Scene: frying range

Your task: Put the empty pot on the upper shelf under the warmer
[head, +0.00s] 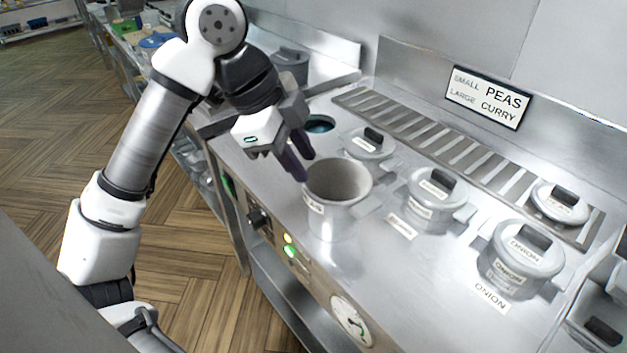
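An open metal pot (337,188) without a lid stands upright on the steel warmer top (377,275) near its front edge. Its inside looks empty, and a small label partly shows on its left side. My gripper (301,165) is just left of the pot, its dark fingers pointing down close to the rim. The fingers look apart with nothing between them; whether one touches the pot I cannot tell. A round open well (320,124) shows in the warmer top behind the gripper. The shelf under the warmer (283,290) shows only as a narrow strip below the control panel.
Lidded pots stand in the warmer: one behind (369,146), one in the middle (436,194), and one labelled ONION (521,259) at right. A loose lid (559,203) lies on the slotted strip. A PEAS/CURRY sign (487,97) is on the back wall. The wooden floor (190,260) in front is clear.

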